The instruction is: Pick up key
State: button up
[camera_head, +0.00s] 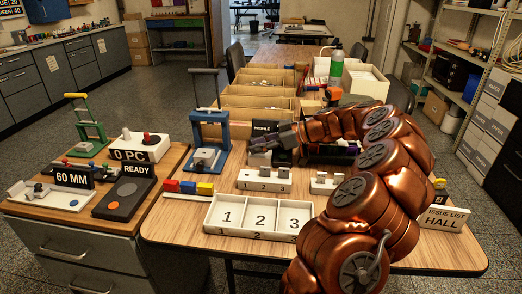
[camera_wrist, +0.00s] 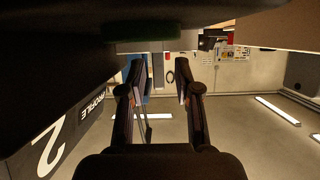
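I cannot make out a key for certain in either view. In the head view my gripper (camera_head: 268,141) points left at the end of my copper-coloured arm, over the back half of the wooden table (camera_head: 178,228), beside the black PROFILE sign (camera_head: 265,127). In the wrist view its two fingers (camera_wrist: 158,80) stand apart with nothing held between them. My arm hides much of the table's right side.
A white tray with compartments 1, 2, 3 (camera_head: 240,222) lies at the front. A blue press (camera_head: 211,140) stands at left, near red, blue and yellow blocks (camera_head: 188,187). Cardboard bins (camera_head: 255,103) and a green bottle (camera_head: 336,68) are behind. An ISSUE LIST HALL sign (camera_head: 443,219) stands right.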

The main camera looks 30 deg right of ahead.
grip_shut()
notch_tip(320, 180, up, 10)
jog(key=shift+p, duration=0.6)
